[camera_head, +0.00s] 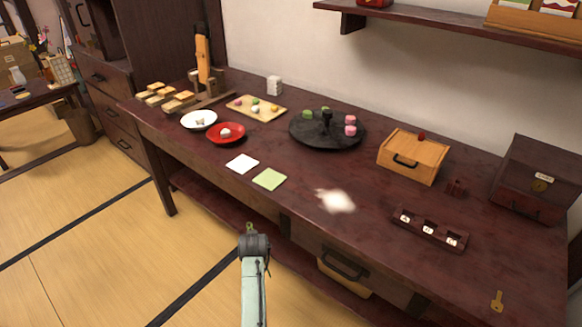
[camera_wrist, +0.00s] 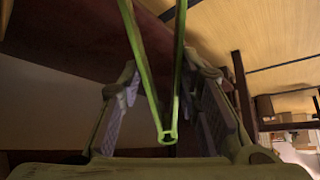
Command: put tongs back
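My gripper (camera_head: 253,242) is in front of the table's front edge, over the floor side. Green tongs (camera_wrist: 168,132) lie between its two fingers in the wrist view, with the joined end towards the palm and the two arms spreading out of the top of the picture. In the head view only a small green piece of the tongs (camera_head: 250,228) shows above the gripper. The tips of the tongs are outside the wrist view.
The dark table (camera_head: 300,235) holds a black round tray (camera_head: 345,139), a wooden box (camera_head: 413,156), a red plate (camera_head: 226,133), a white plate (camera_head: 198,120), a white square (camera_head: 242,164) and a green square (camera_head: 269,179). A bright blurred patch (camera_head: 338,201) and a dark slotted holder (camera_head: 430,229) are nearer the front.

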